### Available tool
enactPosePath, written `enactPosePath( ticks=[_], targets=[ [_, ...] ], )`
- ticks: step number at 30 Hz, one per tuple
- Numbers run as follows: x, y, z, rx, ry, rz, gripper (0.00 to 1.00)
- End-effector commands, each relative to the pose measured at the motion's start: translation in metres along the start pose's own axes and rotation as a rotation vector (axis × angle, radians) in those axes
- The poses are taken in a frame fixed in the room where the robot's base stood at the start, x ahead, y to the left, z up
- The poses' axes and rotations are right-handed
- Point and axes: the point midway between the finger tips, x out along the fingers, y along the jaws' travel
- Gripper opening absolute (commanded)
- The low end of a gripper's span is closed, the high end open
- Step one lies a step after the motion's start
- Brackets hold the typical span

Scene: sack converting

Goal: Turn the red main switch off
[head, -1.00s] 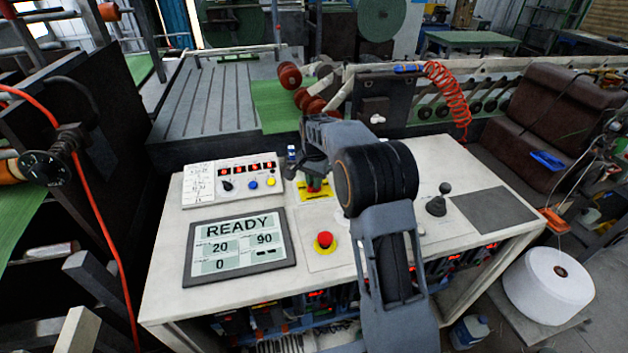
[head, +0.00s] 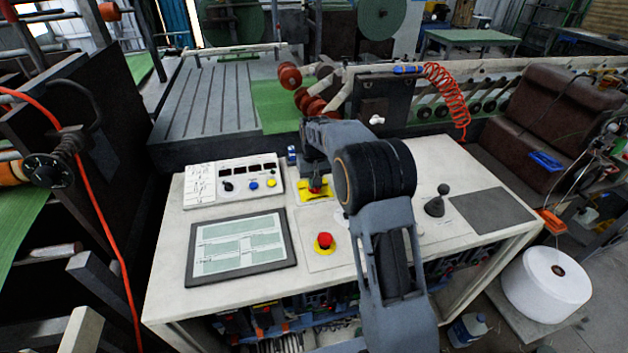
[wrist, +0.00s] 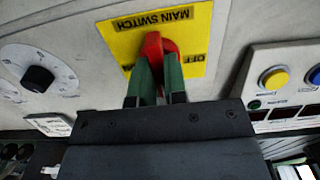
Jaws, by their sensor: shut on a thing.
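The red main switch (wrist: 154,45) sits on a yellow plate (wrist: 118,42) on the console top; "MAIN SWITCH" and "OFF" are readable on the plate in the wrist view. The plate also shows in the head view (head: 325,195), partly hidden by my gripper. My gripper (wrist: 158,75) has its two green fingers shut on the red handle, one on each side. The fingers hide part of the handle, so its exact pointing is hard to tell. The display (head: 240,247) on the console shows no READY text, only a pale layout.
A red emergency button (head: 324,241) on a yellow base stands in front of the switch. A button panel (head: 235,180) with dark readouts lies to the left. A black joystick (head: 437,203) stands to the right, beyond my arm. A black dial (wrist: 37,78) shows in the wrist view.

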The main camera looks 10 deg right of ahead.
Motion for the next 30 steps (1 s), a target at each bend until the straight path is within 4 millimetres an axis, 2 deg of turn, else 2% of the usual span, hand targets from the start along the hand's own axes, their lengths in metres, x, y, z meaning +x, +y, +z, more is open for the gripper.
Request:
enactPosePath(
  ticks=[18,30],
  targets=[
    [-0.0012,-0.0001,-0.0005,-0.551,0.002,0.001,0.00],
    [-0.0012,-0.0002,-0.0006,-0.750,0.003,0.001,0.00]
  ],
)
